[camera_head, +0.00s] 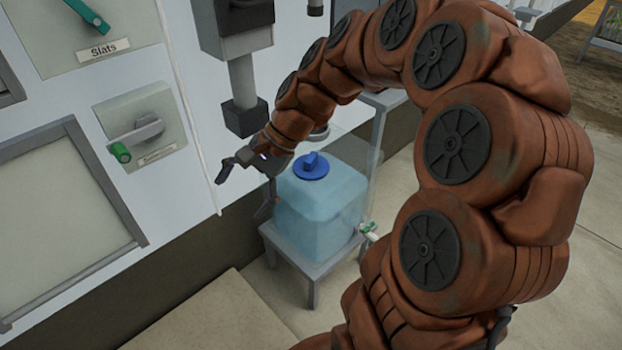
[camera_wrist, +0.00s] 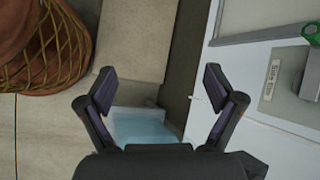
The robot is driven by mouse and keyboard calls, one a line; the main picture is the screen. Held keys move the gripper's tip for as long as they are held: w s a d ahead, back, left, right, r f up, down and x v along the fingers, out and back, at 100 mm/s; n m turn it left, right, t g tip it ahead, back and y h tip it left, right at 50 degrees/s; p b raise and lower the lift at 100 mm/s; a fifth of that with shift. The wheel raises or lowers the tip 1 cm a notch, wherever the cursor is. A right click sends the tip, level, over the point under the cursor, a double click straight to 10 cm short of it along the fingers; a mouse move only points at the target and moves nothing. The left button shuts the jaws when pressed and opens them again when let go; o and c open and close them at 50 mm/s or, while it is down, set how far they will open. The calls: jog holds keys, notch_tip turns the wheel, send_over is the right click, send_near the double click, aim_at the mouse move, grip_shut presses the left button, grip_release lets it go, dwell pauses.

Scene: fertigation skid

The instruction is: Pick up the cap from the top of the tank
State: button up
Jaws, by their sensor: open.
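The blue cap (camera_head: 312,165) sits on top of the pale blue, see-through tank (camera_head: 318,208), with a raised grip on it. The tank stands on a small grey stand (camera_head: 312,270) by the wall. My gripper (camera_head: 243,192) is open and empty, to the left of the cap in the head view, apart from it. One finger overlaps the tank's left edge in that view. In the wrist view my open gripper (camera_wrist: 158,90) shows both fingers spread, with part of the tank (camera_wrist: 145,128) below and between them. The cap is not visible in the wrist view.
A white wall panel carries a grey lever with a green end (camera_head: 136,136) and a "Slats" lever (camera_head: 90,15). A dark vertical fitting (camera_head: 243,90) hangs above my gripper. A small tap (camera_head: 368,231) is low on the tank. Clear panels rise behind the tank.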

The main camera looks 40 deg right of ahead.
jog(key=w+d+f+m+t+y+b, duration=0.1)
jog(key=w+d+f+m+t+b, duration=0.1)
jog(key=w+d+f+m+b, duration=0.3)
jog(key=m+t+h+b, duration=0.1)
jog(key=m+t+b, duration=0.65)
jog(key=m, duration=0.45)
send_near(311, 157)
jog(key=p+x, duration=0.1)
jog(key=x, duration=0.1)
jog(key=shift+w+a+f, duration=0.1)
jog(key=shift+w+f, duration=0.1)
jog(key=shift+f, duration=0.05)
jog(key=shift+w+f+m+t, duration=0.15)
jog(key=shift+m+t, duration=0.1)
jog(key=shift+m, duration=0.05)
jog(key=shift+b+x, duration=1)
jog(key=shift+x, duration=2.6)
jog(key=shift+a, duration=0.1)
jog(key=c, duration=1.4)
